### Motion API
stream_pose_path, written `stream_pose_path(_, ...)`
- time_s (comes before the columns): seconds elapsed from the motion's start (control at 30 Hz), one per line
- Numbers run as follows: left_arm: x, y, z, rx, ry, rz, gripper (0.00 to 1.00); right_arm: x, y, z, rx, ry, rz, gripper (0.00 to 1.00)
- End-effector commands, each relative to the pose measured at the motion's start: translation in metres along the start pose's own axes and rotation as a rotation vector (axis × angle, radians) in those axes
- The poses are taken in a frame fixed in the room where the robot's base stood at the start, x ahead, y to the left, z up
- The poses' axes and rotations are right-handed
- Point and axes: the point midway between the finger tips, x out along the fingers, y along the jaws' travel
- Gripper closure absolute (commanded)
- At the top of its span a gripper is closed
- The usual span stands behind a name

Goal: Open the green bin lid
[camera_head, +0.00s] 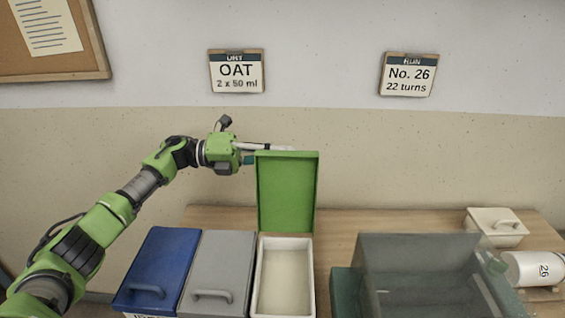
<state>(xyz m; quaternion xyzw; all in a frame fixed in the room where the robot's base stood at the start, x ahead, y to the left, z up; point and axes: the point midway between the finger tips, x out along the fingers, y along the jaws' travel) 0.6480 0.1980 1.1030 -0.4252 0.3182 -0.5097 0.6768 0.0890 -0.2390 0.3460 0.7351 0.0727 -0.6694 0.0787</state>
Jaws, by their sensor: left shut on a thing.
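The green bin lid (286,195) stands upright at the back of its bin, raised on its rear edge. The white bin (262,290) beneath it is uncovered and shows a pale interior. My left gripper (262,153) is at the lid's upper left corner, shut on the lid; its fingertips are partly hidden there. My right gripper is not in view.
A blue-lidded bin (160,262) and a grey-lidded bin (219,265) stand closed to the left. A clear box (425,270) stands to the right. A small lidded white container (497,229) and a white jar marked 26 (528,268) are at the far right.

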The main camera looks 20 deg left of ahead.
Motion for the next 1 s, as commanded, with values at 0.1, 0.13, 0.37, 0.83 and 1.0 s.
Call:
stream_pose_path(0.1,0.0,0.007,-0.005,-0.005,0.007,0.01,1.0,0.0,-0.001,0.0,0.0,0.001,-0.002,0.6)
stream_pose_path(0.13,0.0,0.007,-0.005,-0.005,0.007,0.01,1.0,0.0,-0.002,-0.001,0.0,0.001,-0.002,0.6)
stream_pose_path(0.37,0.0,0.006,-0.004,-0.004,0.007,0.008,0.75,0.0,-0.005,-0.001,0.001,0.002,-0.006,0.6)
stream_pose_path(0.83,-0.004,0.003,-0.002,0.0,0.003,0.005,0.75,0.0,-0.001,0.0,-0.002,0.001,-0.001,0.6)
stream_pose_path(1.0,-0.028,0.003,-0.002,-0.001,0.001,0.007,0.75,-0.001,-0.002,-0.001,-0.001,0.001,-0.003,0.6)
